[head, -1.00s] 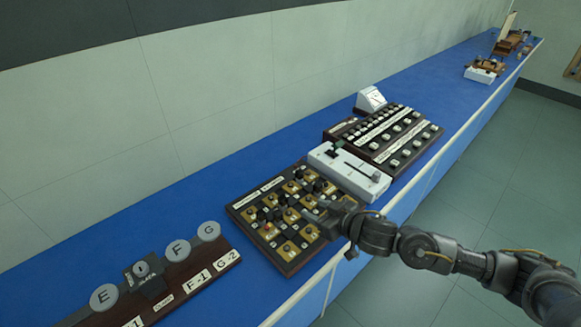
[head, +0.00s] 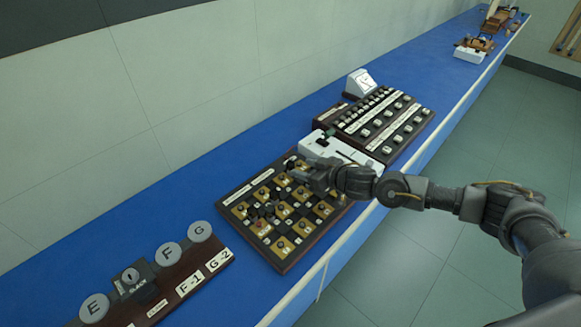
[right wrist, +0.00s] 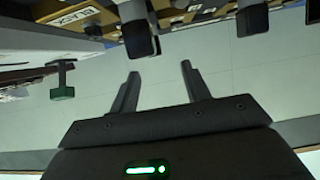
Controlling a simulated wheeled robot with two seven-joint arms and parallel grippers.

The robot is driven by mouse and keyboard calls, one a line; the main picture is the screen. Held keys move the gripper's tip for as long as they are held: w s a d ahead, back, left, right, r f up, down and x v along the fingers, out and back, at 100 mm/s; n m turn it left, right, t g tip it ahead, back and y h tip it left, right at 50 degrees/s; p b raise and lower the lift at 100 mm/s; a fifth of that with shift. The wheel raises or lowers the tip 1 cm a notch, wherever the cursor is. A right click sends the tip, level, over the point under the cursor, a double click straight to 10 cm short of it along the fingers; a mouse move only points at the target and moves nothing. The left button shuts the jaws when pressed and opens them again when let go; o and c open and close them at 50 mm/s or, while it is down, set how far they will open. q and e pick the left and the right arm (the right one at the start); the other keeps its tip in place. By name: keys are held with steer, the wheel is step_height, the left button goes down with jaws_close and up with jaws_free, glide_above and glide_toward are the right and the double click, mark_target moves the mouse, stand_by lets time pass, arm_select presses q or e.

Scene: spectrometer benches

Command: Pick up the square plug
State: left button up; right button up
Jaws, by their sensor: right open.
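The plugboard (head: 283,262), a dark board with brass squares and several dark knobs or plugs, lies on the blue bench. I cannot tell which of its small pieces is the square plug. My right gripper (head: 306,173) is above the board's far right part, near the white slider box, and hides some pieces below. In the right wrist view its two fingers (right wrist: 157,88) are apart with nothing between them. Dark blocky pieces (right wrist: 140,38) show beyond the fingertips, and a dark green piece (right wrist: 62,82) is at the left. My left gripper is not in view.
The white slider box (head: 352,152) and a dark panel of switches (head: 385,125) stand beyond the board. A lettered rack with grey discs (head: 168,255) is at the lower left. Blue bench (head: 200,190) is clear along the wall side.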

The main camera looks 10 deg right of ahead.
mark_target(292, 163)
steer(key=shift+w, duration=0.3)
steer(key=shift+p+x, duration=1)
steer(key=shift+x, duration=1.35)
steer(key=shift+d+f, duration=0.15)
steer(key=shift+d, duration=0.1)
steer(key=shift+c, duration=0.2)
jaws_close()
